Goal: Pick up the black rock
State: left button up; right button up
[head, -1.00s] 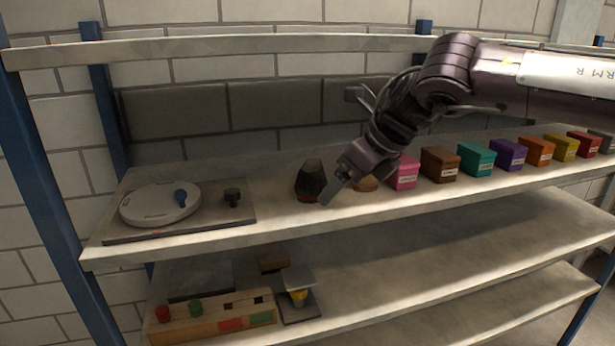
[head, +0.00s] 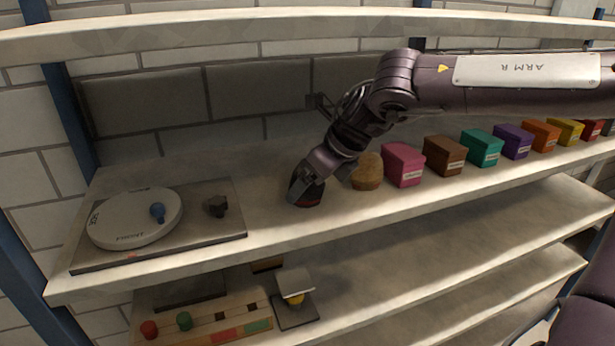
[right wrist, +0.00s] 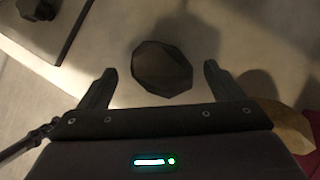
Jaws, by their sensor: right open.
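The black rock (right wrist: 162,68) is dark and faceted. In the right wrist view it lies between and slightly beyond the fingertips of my right gripper (right wrist: 159,78), with a gap on each side. In the head view the gripper (head: 308,182) is down at the rock (head: 297,184) on the upper shelf and hides much of it. My right gripper is open and holds nothing. My left gripper is not in view.
A tan rounded object (head: 367,172) stands just right of the gripper, then a row of coloured boxes (head: 404,165). To the left, a board (head: 222,233) carries a white disc (head: 130,222) and a small dark knob (head: 216,206). The front shelf edge is clear.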

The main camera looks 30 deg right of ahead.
jog(key=x, duration=0.2)
jog(key=shift+w+d+f, duration=0.1)
jog(key=shift+w+f, duration=0.1)
jog(key=shift+w, duration=0.15)
jog(key=shift+s, duration=0.1)
jog(key=c, duration=1.5)
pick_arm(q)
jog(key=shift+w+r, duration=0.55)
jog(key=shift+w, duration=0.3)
pick_arm(e)
jog(key=shift+r, duration=0.1)
